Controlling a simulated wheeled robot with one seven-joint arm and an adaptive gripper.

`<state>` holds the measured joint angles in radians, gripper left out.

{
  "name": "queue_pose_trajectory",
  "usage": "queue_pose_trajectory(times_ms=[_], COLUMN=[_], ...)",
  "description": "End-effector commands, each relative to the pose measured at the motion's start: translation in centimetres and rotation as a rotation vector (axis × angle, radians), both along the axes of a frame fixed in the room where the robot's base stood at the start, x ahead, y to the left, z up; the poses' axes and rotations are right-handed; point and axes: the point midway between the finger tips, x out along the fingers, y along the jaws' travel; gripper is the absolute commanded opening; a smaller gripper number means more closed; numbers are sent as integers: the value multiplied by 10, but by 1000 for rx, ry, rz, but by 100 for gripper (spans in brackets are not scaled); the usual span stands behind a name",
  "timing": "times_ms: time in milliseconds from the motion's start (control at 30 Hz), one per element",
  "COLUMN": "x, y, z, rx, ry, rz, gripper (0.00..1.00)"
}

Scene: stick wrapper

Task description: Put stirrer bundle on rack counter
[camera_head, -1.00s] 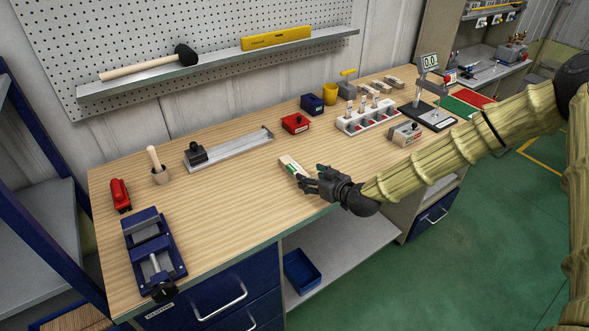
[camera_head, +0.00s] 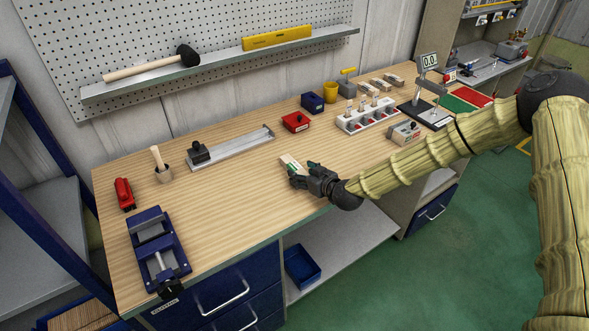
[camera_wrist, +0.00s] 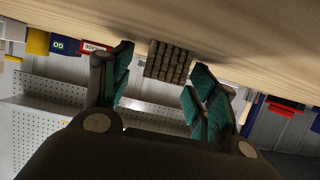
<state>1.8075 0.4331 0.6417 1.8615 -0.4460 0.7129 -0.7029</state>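The stirrer bundle (camera_head: 291,161) is a small pale block with a green band, lying on the wooden workbench near its front edge. In the wrist view its stick ends (camera_wrist: 168,62) face me as a brown grid, in the gap between the teal-padded fingers. My gripper (camera_head: 296,174) is open at the near end of the bundle, low over the bench. The fingers partly hide the bundle in the head view. In the wrist view I see space beside the bundle on the left; contact on the right cannot be told. A grey counter (camera_head: 484,56) stands at the far right.
A white rack with bottles (camera_head: 367,119), a red box (camera_head: 296,122) and a scale stand (camera_head: 425,108) are on the bench beyond my gripper. A blue vise (camera_head: 158,250) stands at the left. The middle of the bench is clear.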

Motion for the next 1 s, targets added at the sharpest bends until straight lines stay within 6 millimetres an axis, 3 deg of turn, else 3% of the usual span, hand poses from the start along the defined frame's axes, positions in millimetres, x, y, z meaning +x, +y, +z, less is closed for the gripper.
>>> queue_pose_trajectory(times_ms=[33,267,667,1000], x=[0,0,0,0], y=[0,0,0,1], z=[0,0,3,27], rx=[0,0,0,0], ry=[0,0,-1,-4], rz=[0,0,0,1], gripper=[50,8,5,5])
